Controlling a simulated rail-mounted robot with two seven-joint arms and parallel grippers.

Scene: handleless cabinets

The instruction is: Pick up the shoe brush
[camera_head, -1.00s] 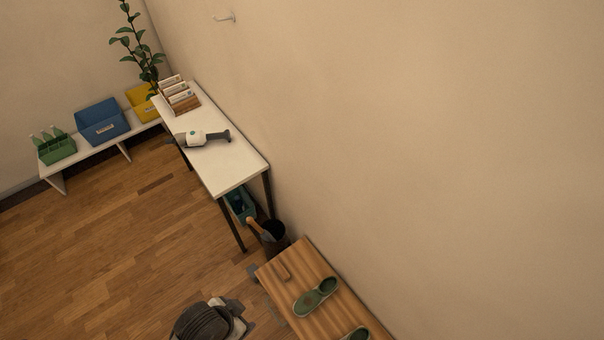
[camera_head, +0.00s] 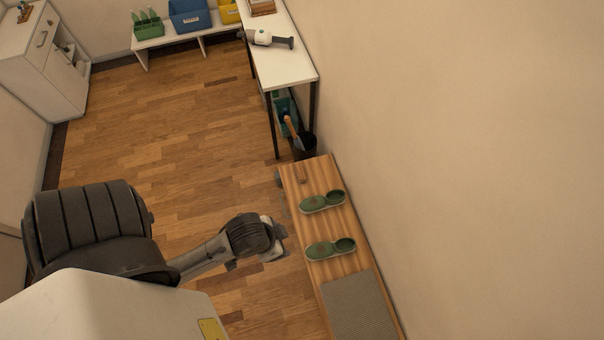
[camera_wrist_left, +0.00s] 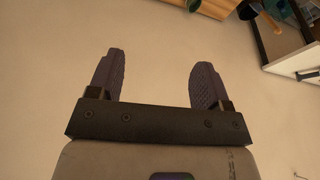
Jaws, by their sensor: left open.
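A small brown wooden piece, which looks like the shoe brush (camera_head: 301,179), lies on the far end of the slatted wooden bench (camera_head: 314,178) in the head view. My left gripper (camera_wrist_left: 157,72) is open and empty in the left wrist view, with the pale wall behind its two dark fingers. In the head view my left arm reaches in from the lower left and ends beside the bench's left edge, apart from the brush; its fingers are hidden there. My right gripper is not in view.
Two green shoes (camera_head: 322,202) (camera_head: 331,249) and a grey mat (camera_head: 358,306) are on the bench. A dark bin (camera_head: 304,146) stands beyond it, near a white table (camera_head: 284,62). The wall is close on the right. The wooden floor (camera_head: 170,140) on the left is open.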

